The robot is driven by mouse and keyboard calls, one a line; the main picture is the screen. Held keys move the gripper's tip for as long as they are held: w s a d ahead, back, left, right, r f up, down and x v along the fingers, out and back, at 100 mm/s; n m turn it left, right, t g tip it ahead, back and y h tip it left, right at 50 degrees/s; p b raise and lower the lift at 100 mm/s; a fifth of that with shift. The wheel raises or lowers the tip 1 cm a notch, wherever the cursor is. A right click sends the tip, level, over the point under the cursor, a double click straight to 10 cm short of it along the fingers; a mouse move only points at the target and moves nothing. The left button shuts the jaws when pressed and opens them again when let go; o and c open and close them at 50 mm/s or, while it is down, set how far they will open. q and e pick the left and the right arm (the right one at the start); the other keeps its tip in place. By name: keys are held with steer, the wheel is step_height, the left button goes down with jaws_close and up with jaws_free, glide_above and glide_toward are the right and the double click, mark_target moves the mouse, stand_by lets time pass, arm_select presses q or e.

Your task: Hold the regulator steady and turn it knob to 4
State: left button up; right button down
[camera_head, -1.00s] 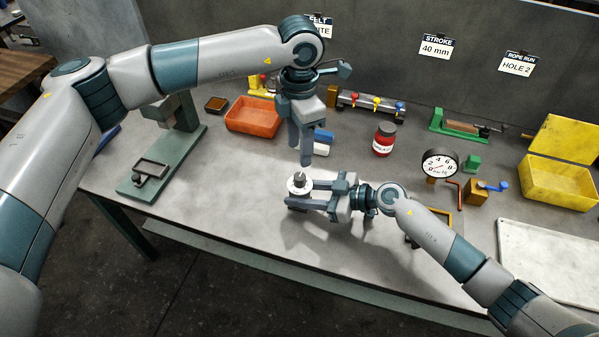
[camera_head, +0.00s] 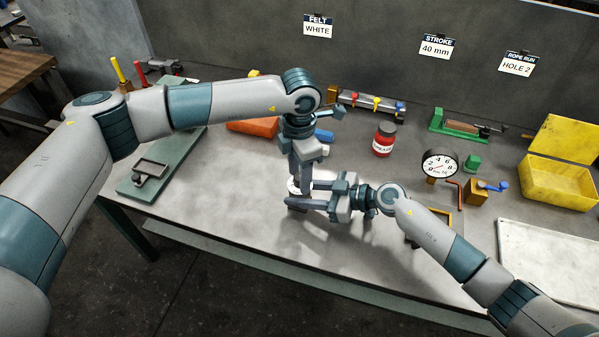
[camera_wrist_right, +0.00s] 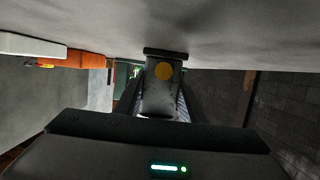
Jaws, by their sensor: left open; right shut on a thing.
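The regulator shows as a small white dial (camera_head: 292,187) near the middle of the table in the head view, mostly covered by my grippers. In the right wrist view its dark body (camera_wrist_right: 161,95) with an orange dot stands between the fingers. My right gripper (camera_head: 299,195) is shut on the regulator from the right. My left gripper (camera_head: 300,184) points straight down over the dial, open, with its fingertips at the knob's height. The knob and the dial's numbers are hidden, so the setting cannot be read.
A round gauge (camera_head: 440,164) stands to the right, near a brass block with a blue handle (camera_head: 479,193). A red jar (camera_head: 384,140) is behind the grippers. An orange bin (camera_head: 252,127) is partly behind my left arm.

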arm_select(q)
steer(key=c, duration=1.1)
steer(key=shift+o, duration=0.2)
steer(key=shift+m, duration=0.3)
steer(key=m, duration=0.3)
steer(key=shift+r, duration=0.1)
steer(key=shift+m, duration=1.9)
steer(key=shift+d, duration=0.1)
steer(key=o, duration=1.1)
steer(key=shift+c, duration=0.2)
